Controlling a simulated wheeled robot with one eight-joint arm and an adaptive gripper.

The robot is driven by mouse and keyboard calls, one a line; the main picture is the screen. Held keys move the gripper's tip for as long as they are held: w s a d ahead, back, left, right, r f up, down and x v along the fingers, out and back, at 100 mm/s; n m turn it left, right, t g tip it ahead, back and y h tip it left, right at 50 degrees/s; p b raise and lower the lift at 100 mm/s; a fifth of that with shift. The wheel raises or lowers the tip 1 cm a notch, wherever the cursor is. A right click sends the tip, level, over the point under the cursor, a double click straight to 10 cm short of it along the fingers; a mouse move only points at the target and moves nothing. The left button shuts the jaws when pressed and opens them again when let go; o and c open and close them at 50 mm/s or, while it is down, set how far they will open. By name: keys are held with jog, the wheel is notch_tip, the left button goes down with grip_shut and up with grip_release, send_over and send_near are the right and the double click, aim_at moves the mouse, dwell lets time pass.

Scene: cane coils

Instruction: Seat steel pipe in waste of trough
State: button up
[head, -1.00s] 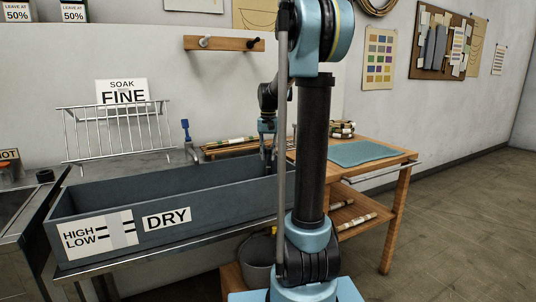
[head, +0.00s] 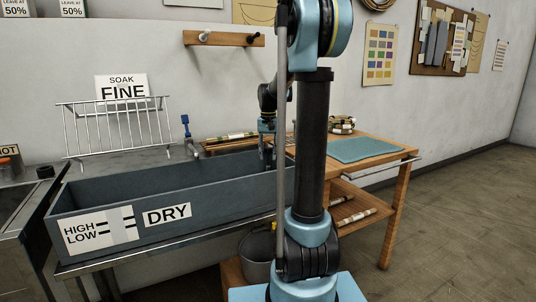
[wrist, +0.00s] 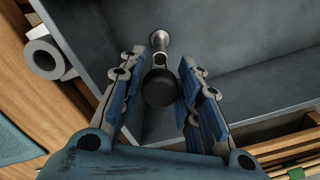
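The steel pipe (wrist: 160,92) shows nearly end-on in the wrist view, its dark round end towards the camera, between the two fingers of my gripper (wrist: 173,62). The finger pads appear closed against its sides. Beyond it, a shiny metal piece (wrist: 161,40) meets the trough floor; I cannot tell whether this is the pipe's lower end or the waste. The grey trough (head: 150,238) has DRY and HIGH/LOW labels in the head view. There my gripper (head: 267,162) points down at the trough's far right end, and the wall and my arm hide the pipe.
A wooden side table (head: 382,152) with a teal mat (head: 362,149) stands right of the trough. A wire rack (head: 115,128) and a blue-handled tap (head: 187,128) are behind it. A bucket (head: 257,258) sits below.

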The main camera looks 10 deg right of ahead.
jog(key=shift+o, duration=0.3)
jog(key=shift+r, duration=0.1)
notch_tip(320, 180, up, 12)
dwell(0.6)
jog(key=shift+w, duration=0.1)
jog(key=s+f+n+t, duration=0.1)
jog(key=s+f, duration=0.4)
jog(key=s, duration=0.5)
jog(key=s+f+n, duration=0.1)
jog(key=s+f, duration=0.4)
jog(key=s, duration=0.6)
jog(key=s+f+n+t, duration=0.1)
jog(key=s+f, duration=1.2)
jog(key=f, duration=0.2)
jog(key=shift+s, duration=0.4)
